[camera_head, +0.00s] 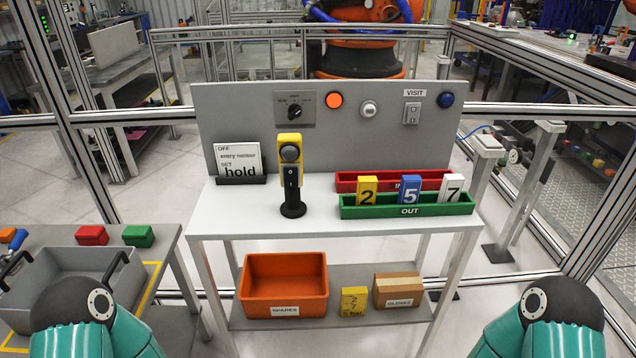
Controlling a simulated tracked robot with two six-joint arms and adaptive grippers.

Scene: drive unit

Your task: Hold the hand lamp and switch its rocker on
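The hand lamp (290,156) stands upright on the white table, left of its middle. It has a yellow top with a dark round lens and a black lower body on a round black base. A small green-marked spot shows on its front, probably the rocker (292,177); its position is too small to tell. The lens looks dark. Teal parts of my two arms show at the bottom left and bottom right corners, well short of the table. Neither of my grippers shows.
A sign card (239,158) stands left of the lamp. A green OUT tray (350,211) with number blocks and a red tray (346,182) lie right. A grey panel (230,110) with a knob and buttons rises behind. An orange bin (284,269) sits on the lower shelf.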

